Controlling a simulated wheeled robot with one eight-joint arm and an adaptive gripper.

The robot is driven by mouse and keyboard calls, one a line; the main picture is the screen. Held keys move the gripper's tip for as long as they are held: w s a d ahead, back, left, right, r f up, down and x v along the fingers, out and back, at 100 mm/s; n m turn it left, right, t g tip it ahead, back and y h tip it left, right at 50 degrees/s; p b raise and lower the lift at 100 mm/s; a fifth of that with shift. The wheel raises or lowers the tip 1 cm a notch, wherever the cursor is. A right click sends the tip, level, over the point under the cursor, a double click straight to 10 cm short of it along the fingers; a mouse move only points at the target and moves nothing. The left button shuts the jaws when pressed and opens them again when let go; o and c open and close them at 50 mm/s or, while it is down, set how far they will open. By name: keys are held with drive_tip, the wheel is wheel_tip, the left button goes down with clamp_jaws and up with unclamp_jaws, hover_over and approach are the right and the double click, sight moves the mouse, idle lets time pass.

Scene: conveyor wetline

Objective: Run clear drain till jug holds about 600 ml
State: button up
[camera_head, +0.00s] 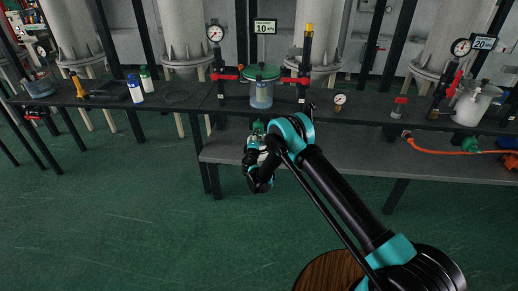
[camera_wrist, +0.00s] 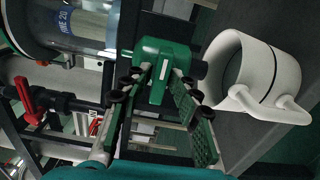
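My gripper (camera_wrist: 160,80) is open, its two green-padded fingers on either side of the lower part of a green valve fitting (camera_wrist: 165,55). I cannot tell whether the fingers touch it. The fitting sits beside a clear vessel (camera_wrist: 88,22) with a blue label. A white jug (camera_wrist: 285,65) with a handle and a dark line around its body lies right of the fitting in the wrist view. Its water level cannot be made out. In the head view my gripper (camera_head: 258,168) is below the front edge of the bench, under the green-lidded clear vessel (camera_head: 262,92); the jug is mostly hidden there.
Red-handled valves (camera_head: 225,76) and a gauge (camera_head: 215,33) stand left of the vessel, with a small gauge (camera_head: 340,100) to its right. A lower grey shelf (camera_head: 340,152) runs under the bench. Bottles (camera_head: 135,88) stand at left. Green floor in front is clear.

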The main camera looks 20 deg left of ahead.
drive_tip(key=v, duration=0.7)
idle(0.6)
